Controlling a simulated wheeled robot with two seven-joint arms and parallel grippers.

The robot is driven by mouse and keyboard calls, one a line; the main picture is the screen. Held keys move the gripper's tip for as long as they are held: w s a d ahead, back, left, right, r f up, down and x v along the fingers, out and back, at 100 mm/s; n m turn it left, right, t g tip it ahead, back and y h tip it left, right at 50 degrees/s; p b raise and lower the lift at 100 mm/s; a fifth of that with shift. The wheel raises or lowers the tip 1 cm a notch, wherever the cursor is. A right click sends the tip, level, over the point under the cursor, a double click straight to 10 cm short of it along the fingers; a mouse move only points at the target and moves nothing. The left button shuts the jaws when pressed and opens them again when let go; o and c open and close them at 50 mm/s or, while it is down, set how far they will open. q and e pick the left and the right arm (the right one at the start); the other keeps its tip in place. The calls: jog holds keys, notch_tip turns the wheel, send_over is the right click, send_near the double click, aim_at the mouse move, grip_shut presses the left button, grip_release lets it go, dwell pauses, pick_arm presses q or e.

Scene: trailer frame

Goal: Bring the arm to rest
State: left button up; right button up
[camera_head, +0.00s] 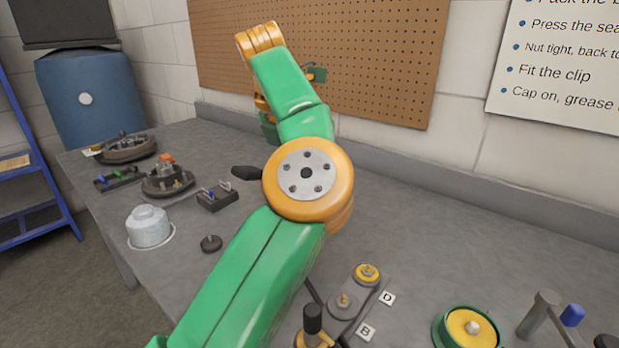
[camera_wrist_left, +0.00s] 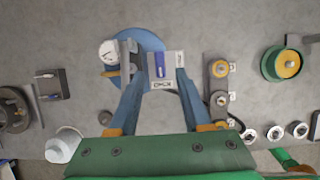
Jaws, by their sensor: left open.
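My left arm (camera_head: 288,221), green with orange joints, rises from the bottom of the head view, across the bench and up towards the pegboard. Its far part bends at an orange joint (camera_head: 261,38) at the top. My left gripper (camera_wrist_left: 154,78) shows in the wrist view with its two blue fingers spread apart. Beyond the fingers are a blue disc (camera_wrist_left: 148,43), a white round dial (camera_wrist_left: 110,52) and a light block with a blue part (camera_wrist_left: 160,66). I cannot tell how far these are from the fingertips. The arm hides the fingers in the head view. My right gripper is not seen.
The grey bench (camera_head: 408,215) has clear room right of the arm. A silver canister (camera_head: 148,227), hub assemblies (camera_head: 168,178) and a dark block with pins (camera_head: 217,196) stand left. A plate marked D and B (camera_head: 354,291) and a green-rimmed wheel (camera_head: 470,329) are in front.

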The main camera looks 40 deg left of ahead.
pick_arm(q)
jog(key=v, duration=0.3)
jog(key=shift+r, duration=0.1)
